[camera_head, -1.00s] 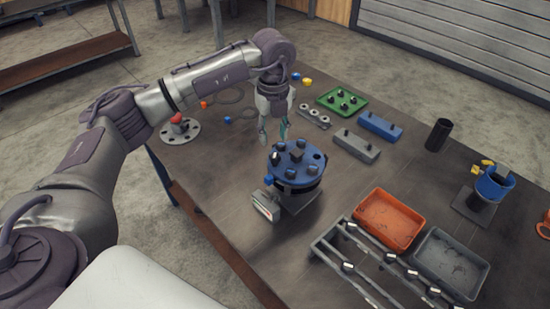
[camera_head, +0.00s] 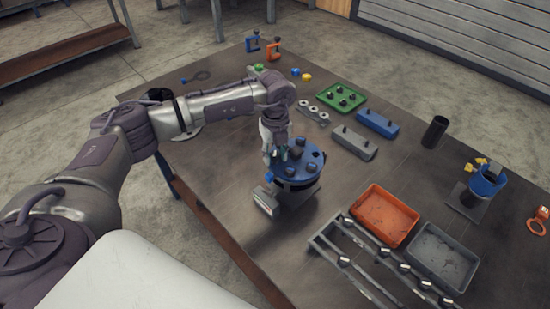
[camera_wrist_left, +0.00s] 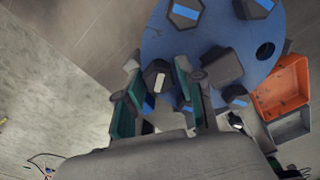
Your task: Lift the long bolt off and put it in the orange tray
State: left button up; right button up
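A blue round flange (camera_head: 312,161) with several dark hex bolt heads stands on the table; it fills the upper part of the left wrist view (camera_wrist_left: 225,22). My left gripper (camera_head: 273,155) is pointed down at the flange's left edge. In the wrist view its teal fingers (camera_wrist_left: 157,98) are apart, on either side of one bolt head (camera_wrist_left: 157,74); a gap shows, so it looks open. I cannot tell which bolt is the long one. The orange tray (camera_head: 384,215) is right of the flange and looks empty; it also shows in the wrist view (camera_wrist_left: 282,86). My right gripper is out of view.
A grey tray (camera_head: 442,257) adjoins the orange one. A metal rack (camera_head: 350,268) lies in front of them. Grey (camera_head: 355,144) and blue (camera_head: 377,123) blocks and a green tray (camera_head: 341,97) stand behind the flange. A black cylinder (camera_head: 434,131) stands at the right.

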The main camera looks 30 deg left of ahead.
pick_arm(q)
grip_shut()
jog(key=shift+r, duration=0.15)
jog(key=shift+w+r, duration=0.1)
jog(key=shift+r, duration=0.15)
notch_tip(320, 180, up, 9)
jog(key=b, duration=0.3)
jog(key=shift+r, duration=0.2)
jog(key=shift+r+p, duration=1.35)
jog(key=shift+r, duration=1.15)
